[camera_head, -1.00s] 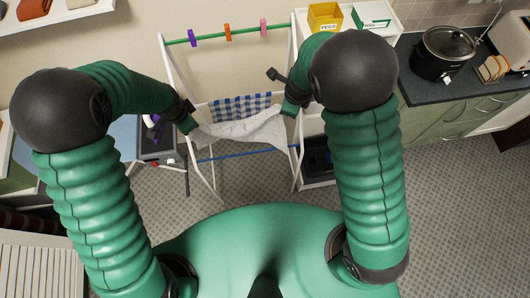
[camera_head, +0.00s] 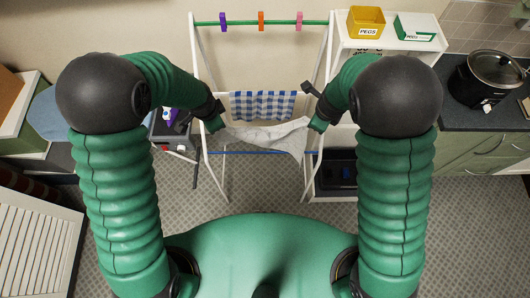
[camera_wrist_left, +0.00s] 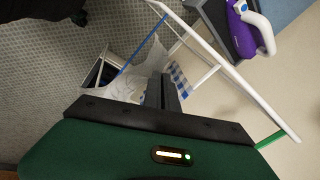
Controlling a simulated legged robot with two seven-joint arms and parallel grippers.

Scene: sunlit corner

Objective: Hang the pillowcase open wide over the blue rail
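The pale grey pillowcase (camera_head: 268,135) is stretched between my two grippers in front of the white drying rack, its right end drooping lower. My left gripper (camera_head: 219,123) is shut on its left end; my right gripper (camera_head: 314,122) is shut on its right end. The blue rail (camera_head: 250,153) crosses low on the rack, just below the cloth in the head view. I cannot tell whether they touch. In the left wrist view the pillowcase (camera_wrist_left: 128,82) hangs beside my left gripper's dark fingers (camera_wrist_left: 163,90), and the blue rail (camera_wrist_left: 140,42) runs past it.
A blue checked cloth (camera_head: 262,105) hangs on a rail behind the pillowcase. The green top rail (camera_head: 280,23) carries purple, orange and pink pegs. A white shelf (camera_head: 390,45) with a yellow peg box (camera_head: 366,21) stands right. An ironing board with a purple iron (camera_head: 178,116) is left.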

